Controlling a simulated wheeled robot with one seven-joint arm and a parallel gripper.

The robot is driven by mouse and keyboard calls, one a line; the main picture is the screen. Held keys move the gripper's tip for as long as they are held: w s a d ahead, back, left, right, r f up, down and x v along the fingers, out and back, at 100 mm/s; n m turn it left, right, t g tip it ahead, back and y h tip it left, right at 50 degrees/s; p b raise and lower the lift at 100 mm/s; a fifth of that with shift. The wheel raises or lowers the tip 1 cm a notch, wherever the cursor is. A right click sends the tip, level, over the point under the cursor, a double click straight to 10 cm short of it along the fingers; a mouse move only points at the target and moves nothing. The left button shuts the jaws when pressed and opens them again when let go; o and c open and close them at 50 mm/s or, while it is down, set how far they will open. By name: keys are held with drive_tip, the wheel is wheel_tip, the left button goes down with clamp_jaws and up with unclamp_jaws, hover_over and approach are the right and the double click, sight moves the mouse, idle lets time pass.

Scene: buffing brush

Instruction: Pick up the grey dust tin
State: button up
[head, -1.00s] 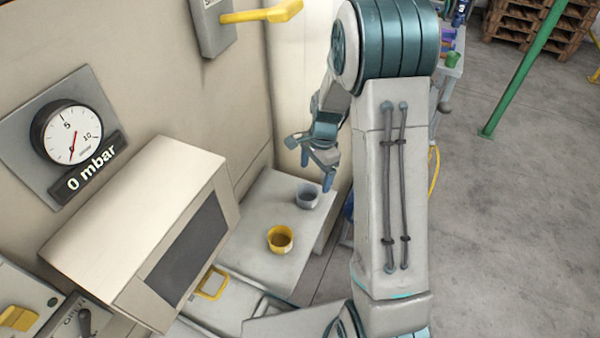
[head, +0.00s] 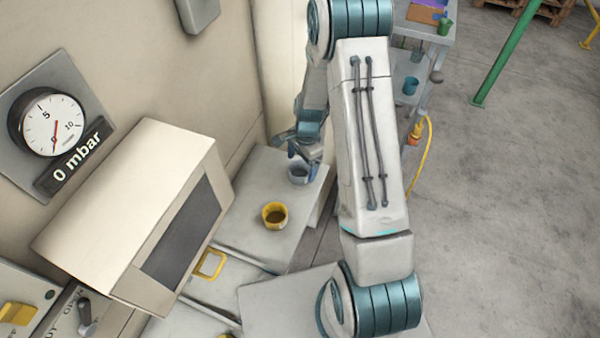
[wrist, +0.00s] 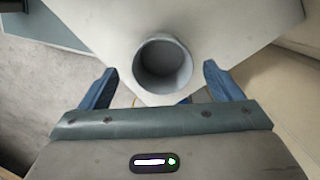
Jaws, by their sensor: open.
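The grey dust tin (head: 299,175) stands upright on a pale grey shelf (head: 248,235), near its back right edge. In the wrist view the tin (wrist: 163,66) shows as an open round cup, lying between and just beyond the two blue fingers. My gripper (wrist: 160,85) is open, with one finger on each side of the tin and a gap to each. In the head view my gripper (head: 302,157) is just above and behind the tin, partly covered by my arm. Nothing is held. Whether the fingertips are level with the tin's rim, I cannot tell.
A large beige box with a dark window (head: 183,235) is to the left. A wall (head: 225,95) rises behind the shelf. A blue-grey cart (head: 420,60) stands at the upper right.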

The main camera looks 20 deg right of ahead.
sight(300, 170)
drive_tip(key=shift+w+a+f+p, duration=0.1)
drive_tip(key=shift+f+p, duration=0.1)
drive_tip(key=shift+f, duration=0.85)
drive_tip(key=shift+a+f+p, duration=0.1)
drive_tip(key=shift+f+p, duration=0.05)
drive_tip(key=shift+f, duration=0.85)
drive_tip(key=c, duration=1.1)
drive_tip(key=shift+c, duration=0.2)
